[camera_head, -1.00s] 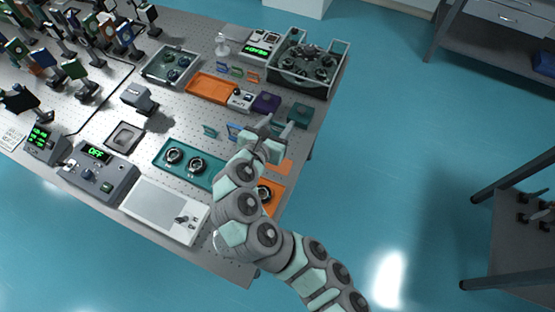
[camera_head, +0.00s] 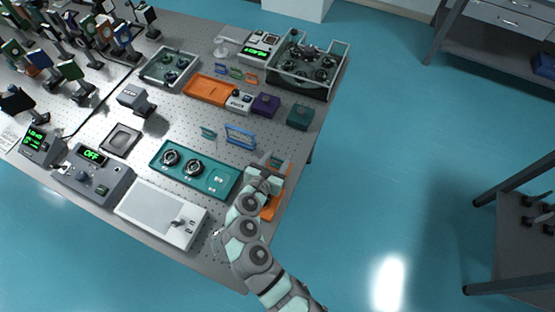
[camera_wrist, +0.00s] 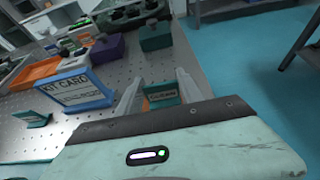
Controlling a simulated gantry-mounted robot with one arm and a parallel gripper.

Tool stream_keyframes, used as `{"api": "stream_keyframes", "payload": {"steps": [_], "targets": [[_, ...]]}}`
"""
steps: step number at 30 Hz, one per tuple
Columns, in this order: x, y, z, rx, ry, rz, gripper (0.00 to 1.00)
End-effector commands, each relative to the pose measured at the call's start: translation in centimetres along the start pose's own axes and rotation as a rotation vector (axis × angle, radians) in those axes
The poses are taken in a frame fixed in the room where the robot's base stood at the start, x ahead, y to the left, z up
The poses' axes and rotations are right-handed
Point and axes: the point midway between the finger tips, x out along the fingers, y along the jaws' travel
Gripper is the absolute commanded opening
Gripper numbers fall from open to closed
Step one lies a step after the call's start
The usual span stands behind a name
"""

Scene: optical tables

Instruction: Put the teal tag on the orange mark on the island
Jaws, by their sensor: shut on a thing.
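A small teal tag (camera_wrist: 163,93) with a pale label sits between my fingertips in the wrist view. My gripper (camera_head: 275,163) is shut on it, low over the right edge of the perforated island table (camera_head: 225,152). I cannot tell whether the tag touches the surface.
A blue-framed card stand (camera_head: 240,138) stands to the left of my gripper, with another teal tag (camera_head: 208,133) beyond it. Purple (camera_head: 265,105) and green (camera_head: 300,116) blocks stand behind.

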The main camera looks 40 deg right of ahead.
Motion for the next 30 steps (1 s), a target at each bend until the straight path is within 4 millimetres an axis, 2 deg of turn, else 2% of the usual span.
{"api": "stream_keyframes", "payload": {"steps": [1,13,14,21,30], "targets": [[0.22,-0.03,-0.56,-0.002,0.001,-0.001,0.07],[0.34,0.05,-0.85,-0.003,-0.001,0.001,0.07],[0.35,0.05,-0.86,-0.002,-0.001,0.002,0.46],[0.34,0.06,-0.83,-0.001,-0.001,0.002,0.66],[0.3,0.04,-0.71,-0.001,-0.001,0.001,0.66]]}}
